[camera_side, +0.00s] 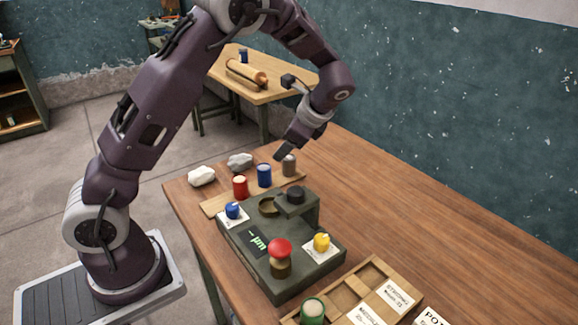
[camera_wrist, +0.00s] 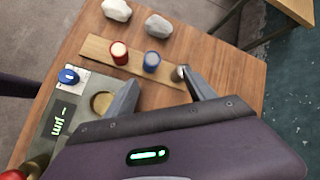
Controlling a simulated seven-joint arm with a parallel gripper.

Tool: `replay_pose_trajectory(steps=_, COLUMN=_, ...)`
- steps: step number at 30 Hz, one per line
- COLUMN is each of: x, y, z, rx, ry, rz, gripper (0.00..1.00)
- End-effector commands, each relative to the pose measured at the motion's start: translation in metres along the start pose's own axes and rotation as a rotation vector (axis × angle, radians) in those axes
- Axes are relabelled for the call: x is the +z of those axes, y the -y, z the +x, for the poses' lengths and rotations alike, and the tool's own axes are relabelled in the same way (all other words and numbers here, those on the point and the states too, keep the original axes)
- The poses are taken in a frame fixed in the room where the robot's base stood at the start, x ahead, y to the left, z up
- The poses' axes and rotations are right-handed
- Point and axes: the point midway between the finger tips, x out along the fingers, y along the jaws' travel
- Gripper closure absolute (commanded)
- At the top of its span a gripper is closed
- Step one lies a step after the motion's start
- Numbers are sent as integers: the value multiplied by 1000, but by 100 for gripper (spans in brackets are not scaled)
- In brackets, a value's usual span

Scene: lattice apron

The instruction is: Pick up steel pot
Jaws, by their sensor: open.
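The steel pot (camera_side: 289,165) is a small grey cylinder standing at the right end of a wooden strip, beside a blue pot. In the wrist view the steel pot (camera_wrist: 181,72) shows only in part, beside the tip of my right-hand finger, which hides some of it. My gripper (camera_side: 284,152) is open and empty, tilted down, just above and close to the steel pot. In the wrist view the fingers of my gripper (camera_wrist: 160,86) are spread, with bare table and strip between them. I cannot tell whether a finger touches the pot.
A blue pot (camera_side: 264,175) and a red pot (camera_side: 240,187) share the wooden strip (camera_side: 213,207). Two white-grey stones (camera_side: 201,176) lie behind. A grey device (camera_side: 262,266) with buttons stands in front; a partitioned wooden tray (camera_side: 374,271) is nearer. The table's right side is clear.

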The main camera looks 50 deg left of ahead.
Motion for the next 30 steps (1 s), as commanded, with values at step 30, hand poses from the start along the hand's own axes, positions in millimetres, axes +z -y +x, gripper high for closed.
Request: replay_pose_trajectory(steps=30, x=-36, y=60, z=176, rx=-142, ry=393, rz=579, gripper=37)
